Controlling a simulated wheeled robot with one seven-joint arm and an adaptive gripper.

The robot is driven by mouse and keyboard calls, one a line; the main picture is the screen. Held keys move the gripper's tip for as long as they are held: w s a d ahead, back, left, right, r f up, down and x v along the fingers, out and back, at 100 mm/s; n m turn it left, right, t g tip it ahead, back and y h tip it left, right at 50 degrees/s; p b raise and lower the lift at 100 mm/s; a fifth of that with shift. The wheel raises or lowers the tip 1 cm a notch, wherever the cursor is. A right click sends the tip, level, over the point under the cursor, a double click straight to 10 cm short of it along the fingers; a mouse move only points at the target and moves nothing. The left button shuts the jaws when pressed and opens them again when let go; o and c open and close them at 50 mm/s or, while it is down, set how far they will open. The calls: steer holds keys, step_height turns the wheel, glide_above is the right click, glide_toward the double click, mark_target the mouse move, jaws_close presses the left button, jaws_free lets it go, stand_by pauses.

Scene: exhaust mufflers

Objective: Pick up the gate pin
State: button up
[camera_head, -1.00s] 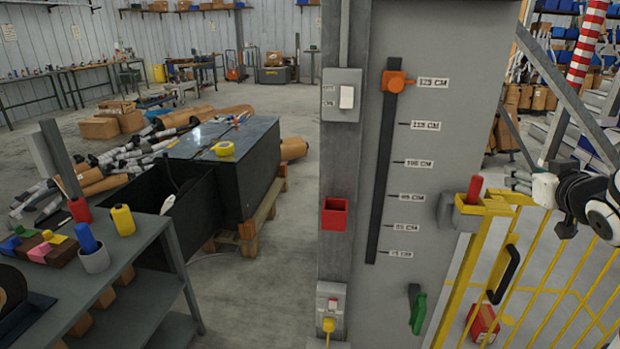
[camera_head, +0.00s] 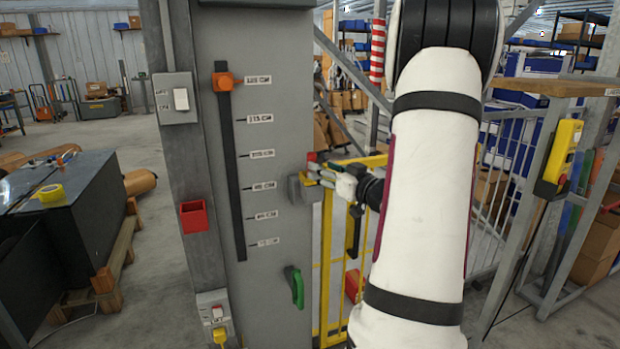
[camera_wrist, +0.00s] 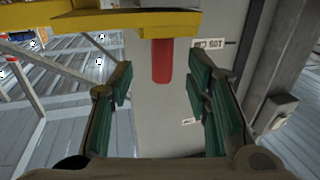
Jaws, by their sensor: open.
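The gate pin is a short red cylinder (camera_head: 311,157) at the latch on top of the yellow gate (camera_head: 326,250), beside the grey post. In the head view it is small and partly hidden by my gripper (camera_head: 322,174). In the wrist view, which looks upside down, the red pin (camera_wrist: 161,62) hangs from a yellow bar (camera_wrist: 130,21). There it lies in line with the gap between the green-padded fingers of my gripper (camera_wrist: 160,90). The fingers are apart, with nothing held between them. I cannot tell how far the pin is from the pads.
The grey panel (camera_head: 275,50) with its height scale stands just left of the gripper. A green handle (camera_head: 295,287) and a red holder (camera_head: 193,216) are fixed lower down. A yellow control box (camera_head: 560,155) hangs at right.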

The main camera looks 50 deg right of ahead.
steer(key=shift+b+x, duration=0.35)
steer(key=shift+x, duration=2.65)
steer(key=shift+a+r, duration=0.15)
steer(key=shift+c, duration=0.5)
jaws_close()
